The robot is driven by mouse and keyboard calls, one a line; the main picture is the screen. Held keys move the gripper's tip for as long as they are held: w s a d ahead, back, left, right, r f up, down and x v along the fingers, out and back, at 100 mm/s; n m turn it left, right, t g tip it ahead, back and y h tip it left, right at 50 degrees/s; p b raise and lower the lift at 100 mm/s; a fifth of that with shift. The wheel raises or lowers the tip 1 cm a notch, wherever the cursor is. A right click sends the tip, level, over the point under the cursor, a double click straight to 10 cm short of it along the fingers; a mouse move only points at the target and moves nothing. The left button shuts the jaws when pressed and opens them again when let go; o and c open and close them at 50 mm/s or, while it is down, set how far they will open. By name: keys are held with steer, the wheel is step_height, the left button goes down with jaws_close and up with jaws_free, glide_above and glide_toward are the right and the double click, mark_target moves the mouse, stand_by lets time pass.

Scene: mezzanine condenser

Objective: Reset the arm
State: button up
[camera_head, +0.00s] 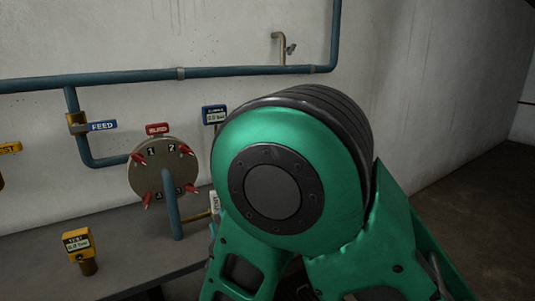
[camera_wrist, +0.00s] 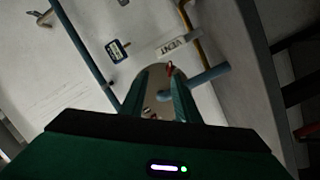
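My gripper (camera_wrist: 163,72) shows in the wrist view. Its two green fingers stand apart with a gap between them, and nothing is held. Through the gap I see part of the round condenser plate (camera_wrist: 158,104) and a red clip or handle (camera_wrist: 169,69). In the head view my green arm fills the centre and right and hides the gripper. The round plate (camera_head: 150,174) there has numbered labels and several red handles around its rim.
A blue pipe (camera_head: 130,77) runs along the wall, with a FEED tag (camera_head: 102,126). A yellow gauge (camera_head: 77,243) stands on the grey bench (camera_head: 120,268). A blue gauge (camera_head: 214,114) is beside my arm. A VENT label (camera_wrist: 173,47) shows in the wrist view. Floor at right is open.

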steer(key=w+d+m+g+h, duration=0.1)
steer(key=w+d+m+h, duration=0.2)
steer(key=d, duration=0.7)
steer(key=w+d+r+m+g+h, duration=0.15)
steer(key=d+m+h, duration=0.25)
steer(key=d, duration=0.7)
steer(key=w+d+f+m+g+h, duration=0.1)
steer(key=w+d+m+h, duration=0.2)
steer(key=d, duration=0.7)
steer(key=s+d+m+g+h, duration=0.3)
steer(key=s+d, duration=0.1)
steer(key=d, duration=0.7)
steer(key=s+d+f+m+g+y, duration=0.25)
steer(key=s+d+m+g, duration=0.4)
steer(key=s+d, duration=0.8)
steer(key=s+a+g+y, duration=0.1)
steer(key=s+y, duration=0.1)
steer(key=s, duration=0.8)
steer(key=s+a+r+m+g+y, duration=0.1)
steer(key=s+a+g+y, duration=0.1)
steer(key=s, duration=0.8)
steer(key=shift+a+g+y, duration=0.2)
steer(key=shift+g+y, duration=0.1)
steer(key=shift+y, duration=0.05)
steer(key=shift+r+m, duration=0.1)
steer(key=shift+m, duration=0.15)
